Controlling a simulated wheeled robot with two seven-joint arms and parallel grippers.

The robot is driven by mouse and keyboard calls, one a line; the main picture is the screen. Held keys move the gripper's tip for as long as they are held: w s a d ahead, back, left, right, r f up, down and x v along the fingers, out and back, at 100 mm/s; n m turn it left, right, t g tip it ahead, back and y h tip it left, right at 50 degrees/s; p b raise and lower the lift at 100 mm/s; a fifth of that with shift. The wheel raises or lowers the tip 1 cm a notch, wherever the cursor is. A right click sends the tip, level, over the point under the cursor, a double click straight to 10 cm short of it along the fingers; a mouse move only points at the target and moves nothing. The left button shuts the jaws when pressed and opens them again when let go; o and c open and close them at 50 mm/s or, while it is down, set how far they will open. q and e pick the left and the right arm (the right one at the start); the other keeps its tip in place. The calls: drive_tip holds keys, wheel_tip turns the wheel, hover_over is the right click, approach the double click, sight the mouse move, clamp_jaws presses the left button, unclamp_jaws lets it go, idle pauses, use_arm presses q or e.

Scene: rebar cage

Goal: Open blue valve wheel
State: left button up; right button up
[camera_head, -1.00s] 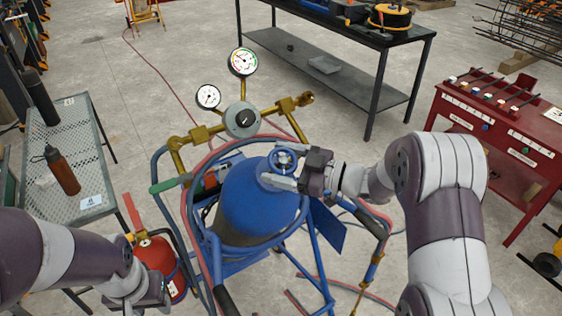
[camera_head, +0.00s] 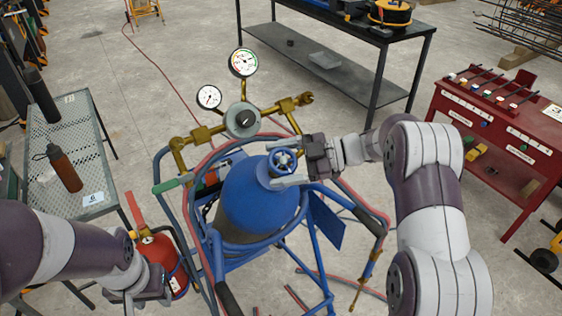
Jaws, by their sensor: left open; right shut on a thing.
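The blue valve wheel (camera_head: 283,161) sits on top of the blue gas cylinder (camera_head: 256,196), which stands in a blue tubular cart. My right gripper (camera_head: 288,165) reaches in from the right with its fingers around the wheel, shut on it. The fingers lie on the upper and lower sides of the wheel. My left gripper (camera_head: 147,308) is at the bottom left, open and empty, partly cut off by the frame edge. It is apart from the cylinder, beside the red extinguisher.
Brass pipework with a regulator (camera_head: 243,119) and two gauges (camera_head: 243,63) stands behind the cylinder. A red fire extinguisher (camera_head: 162,258) is beside the cart. A mesh table (camera_head: 62,133) is left, a red cabinet (camera_head: 500,135) right, a black workbench (camera_head: 340,68) behind.

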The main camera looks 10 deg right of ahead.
idle(0.3)
drive_tip(key=o, duration=0.9)
drive_tip(key=shift+o, duration=0.2)
drive_tip(key=shift+d, duration=0.3)
drive_tip(key=b+v, duration=0.3)
drive_tip(key=v, duration=0.9)
drive_tip(key=shift+r, duration=0.15)
